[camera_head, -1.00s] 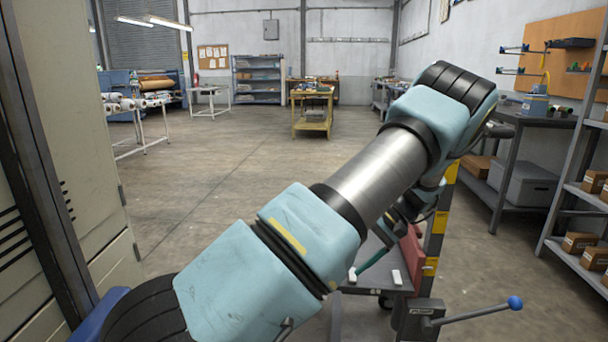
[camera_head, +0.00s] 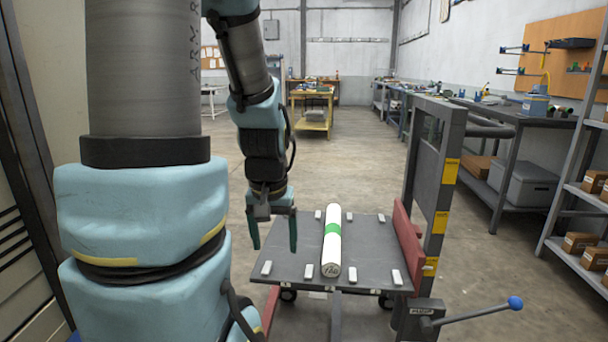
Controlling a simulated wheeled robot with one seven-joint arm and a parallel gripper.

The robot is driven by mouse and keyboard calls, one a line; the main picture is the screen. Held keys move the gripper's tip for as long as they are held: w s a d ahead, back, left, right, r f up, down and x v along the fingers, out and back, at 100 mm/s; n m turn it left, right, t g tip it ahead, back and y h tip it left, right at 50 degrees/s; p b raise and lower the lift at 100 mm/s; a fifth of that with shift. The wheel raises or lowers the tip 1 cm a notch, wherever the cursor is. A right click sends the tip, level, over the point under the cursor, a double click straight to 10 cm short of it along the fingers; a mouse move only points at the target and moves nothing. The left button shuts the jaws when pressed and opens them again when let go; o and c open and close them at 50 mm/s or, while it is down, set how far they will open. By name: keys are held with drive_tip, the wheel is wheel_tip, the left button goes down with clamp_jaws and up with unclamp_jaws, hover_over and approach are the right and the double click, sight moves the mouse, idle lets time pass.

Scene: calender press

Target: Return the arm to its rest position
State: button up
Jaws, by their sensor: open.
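My arm fills the left of the head view, with its lower links close to the camera. My gripper (camera_head: 272,232) hangs from the arm's far end and points down, with its two dark green fingers apart and nothing between them. It is above or beside the left back edge of a grey lift platform (camera_head: 292,258); the exact height is hard to tell. A white roll with a green band (camera_head: 331,256) lies lengthwise on the platform, to the right of the fingers and apart from them.
The platform carries several small white blocks and a red plate (camera_head: 407,240) on its right. An upright frame with yellow markings (camera_head: 440,190) and a blue-knobbed lever (camera_head: 514,303) stand at right. A cabinet (camera_head: 22,240) is close at left. Open floor lies behind.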

drive_tip(key=s+f+b, duration=0.3)
drive_tip(key=f+b, duration=2.5)
wheel_tip(320, 180, up, 38)
drive_tip(key=p, duration=3.8)
drive_tip(key=shift+a, duration=0.35)
